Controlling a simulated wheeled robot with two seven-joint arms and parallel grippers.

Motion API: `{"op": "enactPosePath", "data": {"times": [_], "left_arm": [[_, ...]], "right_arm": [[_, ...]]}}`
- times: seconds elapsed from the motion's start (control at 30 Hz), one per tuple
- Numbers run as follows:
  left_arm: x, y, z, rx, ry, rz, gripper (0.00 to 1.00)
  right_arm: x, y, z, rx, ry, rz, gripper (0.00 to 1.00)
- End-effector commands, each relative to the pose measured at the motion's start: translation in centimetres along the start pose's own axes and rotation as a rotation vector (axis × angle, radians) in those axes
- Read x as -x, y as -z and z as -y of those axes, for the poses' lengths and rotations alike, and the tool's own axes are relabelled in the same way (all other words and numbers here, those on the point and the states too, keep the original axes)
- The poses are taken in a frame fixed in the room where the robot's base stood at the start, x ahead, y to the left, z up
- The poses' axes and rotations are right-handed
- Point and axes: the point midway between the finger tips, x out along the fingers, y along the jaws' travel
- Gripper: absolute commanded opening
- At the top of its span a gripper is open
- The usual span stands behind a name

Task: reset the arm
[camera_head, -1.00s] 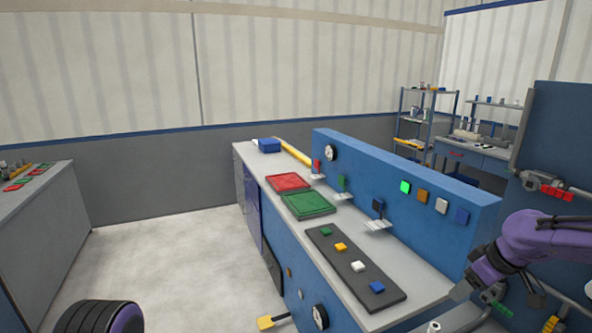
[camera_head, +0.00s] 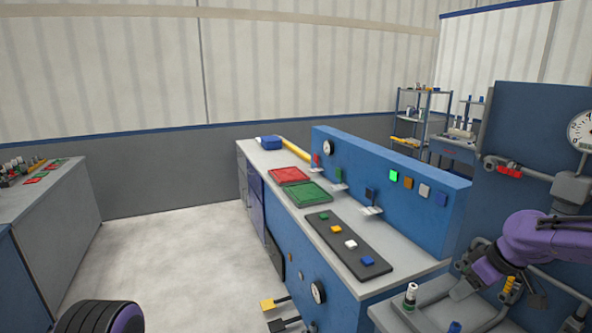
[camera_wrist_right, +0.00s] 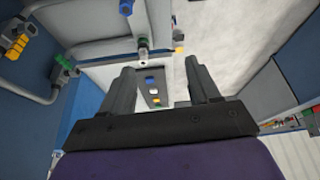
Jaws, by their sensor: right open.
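My right arm, purple, comes in at the right of the head view. Its gripper (camera_head: 461,291) hangs beside a grey table top. In the right wrist view the two dark fingers of the right gripper (camera_wrist_right: 162,68) are spread apart with nothing between them. A rounded black and purple part of my own body shows at the bottom left of the head view. My left gripper is out of view.
A long workbench (camera_head: 307,222) holds a red tray (camera_head: 290,174), a green tray (camera_head: 307,195) and a dark board (camera_head: 340,240) with coloured blocks. A blue panel (camera_head: 520,140) with pipes stands right. Floor at left is clear.

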Motion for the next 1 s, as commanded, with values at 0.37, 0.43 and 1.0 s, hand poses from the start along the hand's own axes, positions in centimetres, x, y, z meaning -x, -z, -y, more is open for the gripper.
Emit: {"op": "enactPosePath", "data": {"times": [0.37, 0.43, 1.0], "left_arm": [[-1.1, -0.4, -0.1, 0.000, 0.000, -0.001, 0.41], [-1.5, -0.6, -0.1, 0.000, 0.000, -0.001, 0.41], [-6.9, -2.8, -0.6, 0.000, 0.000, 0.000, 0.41]], "right_arm": [[-6.7, -2.5, 1.8, -0.128, -0.025, 0.014, 0.61], [-8.7, -3.2, 2.5, -0.161, -0.032, 0.019, 0.61], [-30.6, -26.2, 15.8, -0.693, -0.257, 0.089, 0.61]]}}
